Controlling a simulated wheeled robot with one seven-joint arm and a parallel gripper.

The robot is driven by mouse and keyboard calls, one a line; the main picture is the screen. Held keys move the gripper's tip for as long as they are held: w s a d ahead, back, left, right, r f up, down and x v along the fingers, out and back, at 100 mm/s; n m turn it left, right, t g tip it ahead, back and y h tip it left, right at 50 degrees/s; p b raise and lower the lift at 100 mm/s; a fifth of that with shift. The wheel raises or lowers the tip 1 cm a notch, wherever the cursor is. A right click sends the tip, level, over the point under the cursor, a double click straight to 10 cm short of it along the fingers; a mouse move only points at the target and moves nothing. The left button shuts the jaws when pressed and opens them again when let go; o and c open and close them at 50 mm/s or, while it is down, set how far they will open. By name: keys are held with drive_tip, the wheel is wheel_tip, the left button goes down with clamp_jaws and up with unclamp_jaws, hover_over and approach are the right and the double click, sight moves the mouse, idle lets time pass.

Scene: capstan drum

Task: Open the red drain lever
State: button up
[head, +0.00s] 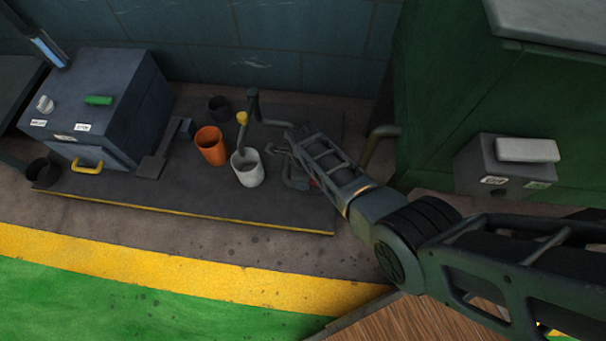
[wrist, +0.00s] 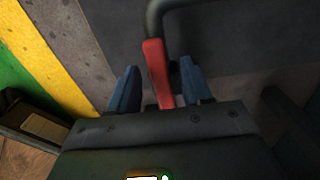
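The red drain lever (wrist: 157,68) shows in the wrist view as a flat red bar joined near a dark bent pipe (wrist: 152,18). In the head view only a small red bit (head: 313,183) shows beside my arm. My gripper (wrist: 157,85) has its two blue-grey fingers apart, one on each side of the lever. Narrow gaps show between the lever and the fingers, so it is not gripped. The lower end of the lever is hidden behind the gripper body. In the head view my gripper (head: 292,170) is small and partly hidden by my arm.
A white cup (head: 248,172), an orange cup (head: 211,147) and a dark cup (head: 219,108) stand left of my gripper on a dark platform (head: 240,205). A grey box (head: 95,105) with a yellow handle stands further left. A green cabinet (head: 450,90) rises at right.

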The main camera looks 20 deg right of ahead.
wheel_tip(320, 180, up, 8)
drive_tip(key=p, duration=0.5)
drive_tip(key=shift+f, duration=0.1)
idle(0.5)
